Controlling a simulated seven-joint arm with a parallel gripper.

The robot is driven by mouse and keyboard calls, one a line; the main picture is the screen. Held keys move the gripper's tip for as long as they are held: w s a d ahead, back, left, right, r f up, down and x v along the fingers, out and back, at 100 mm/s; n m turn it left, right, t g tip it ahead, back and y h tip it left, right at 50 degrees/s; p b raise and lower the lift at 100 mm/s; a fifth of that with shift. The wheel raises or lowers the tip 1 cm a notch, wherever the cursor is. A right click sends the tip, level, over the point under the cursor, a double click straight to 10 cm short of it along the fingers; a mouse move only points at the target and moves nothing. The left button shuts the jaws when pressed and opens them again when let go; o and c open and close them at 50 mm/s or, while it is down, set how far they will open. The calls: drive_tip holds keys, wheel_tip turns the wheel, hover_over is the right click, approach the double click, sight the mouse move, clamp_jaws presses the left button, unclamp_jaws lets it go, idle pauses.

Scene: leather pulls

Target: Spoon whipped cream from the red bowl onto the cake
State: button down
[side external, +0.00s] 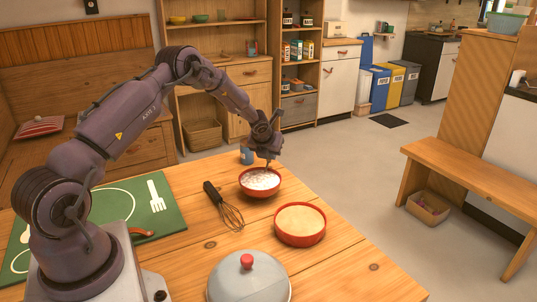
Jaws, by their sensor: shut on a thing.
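The red bowl (259,193) stands on the wooden table and holds white cream (261,179). The cake (300,218) is a pale tan round filling a red dish (300,239), in front and to the right of the bowl. My gripper (267,157) points down over the bowl's back rim, shut on a thin utensil, probably the spoon. Little of the utensil shows at this size, and I cannot tell whether its lower end touches the cream or carries any.
A whisk (231,213) lies left of the cake. A grey dome lid (248,282) with a red knob is at the front. A green mat (112,207) lies at left. The table (365,283) is bare at right front.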

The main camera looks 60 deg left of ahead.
drive_tip(key=shift+s+d, duration=0.45)
drive_tip(key=shift+s, duration=0.1)
drive_tip(key=shift+w+a, duration=0.45)
drive_tip(key=shift+w, duration=0.1)
drive_tip(key=shift+s+d, duration=0.35)
drive_tip(key=shift+s, duration=0.05)
drive_tip(key=shift+r, duration=0.1)
drive_tip(key=shift+r, duration=2.9)
